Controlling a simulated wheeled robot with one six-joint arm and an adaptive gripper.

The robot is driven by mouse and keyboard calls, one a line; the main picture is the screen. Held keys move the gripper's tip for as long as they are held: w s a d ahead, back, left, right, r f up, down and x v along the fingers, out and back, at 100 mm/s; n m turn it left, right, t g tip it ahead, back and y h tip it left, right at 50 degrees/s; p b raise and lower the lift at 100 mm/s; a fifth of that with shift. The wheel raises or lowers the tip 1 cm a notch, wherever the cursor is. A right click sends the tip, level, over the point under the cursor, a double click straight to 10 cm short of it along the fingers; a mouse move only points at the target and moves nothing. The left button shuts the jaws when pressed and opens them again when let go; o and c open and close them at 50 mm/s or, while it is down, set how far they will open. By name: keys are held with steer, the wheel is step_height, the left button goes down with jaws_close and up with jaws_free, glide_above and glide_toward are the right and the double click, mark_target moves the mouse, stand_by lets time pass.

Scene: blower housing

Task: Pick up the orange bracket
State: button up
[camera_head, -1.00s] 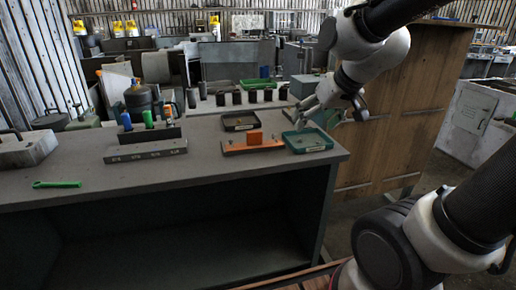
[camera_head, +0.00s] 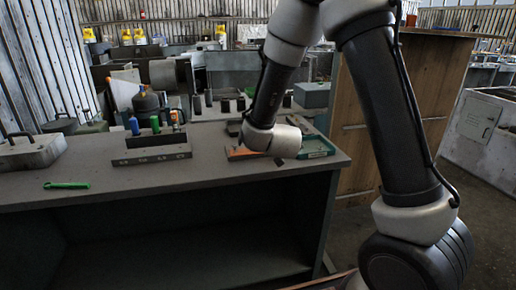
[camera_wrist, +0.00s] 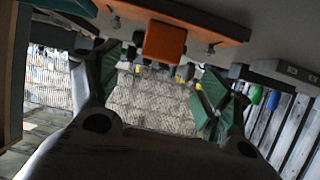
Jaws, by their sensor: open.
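The orange bracket (camera_head: 238,153) sits on the bench in the head view, mostly hidden behind my wrist. In the wrist view, which looks upside down, the bracket (camera_wrist: 190,20) shows as a long orange plate with a raised orange block in its middle, near the top of the picture. My gripper (camera_wrist: 158,87) is open and empty, its two green-tipped fingers spread wide. The bracket's block shows between and beyond the fingertips, apart from them. The fingers are hidden in the head view.
The green tray (camera_head: 318,150) lies right of the bracket, near the bench's right edge. The dark tray (camera_head: 233,127) is behind it, partly covered. A grey rack with coloured handles (camera_head: 150,150) stands to the left. A green wrench (camera_head: 67,185) lies at the bench's left front.

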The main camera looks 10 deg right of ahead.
steer(key=shift+w+f, duration=0.45)
steer(key=shift+w, duration=0.1)
steer(key=x, duration=0.7)
steer(key=shift+r, duration=0.15)
jaws_close()
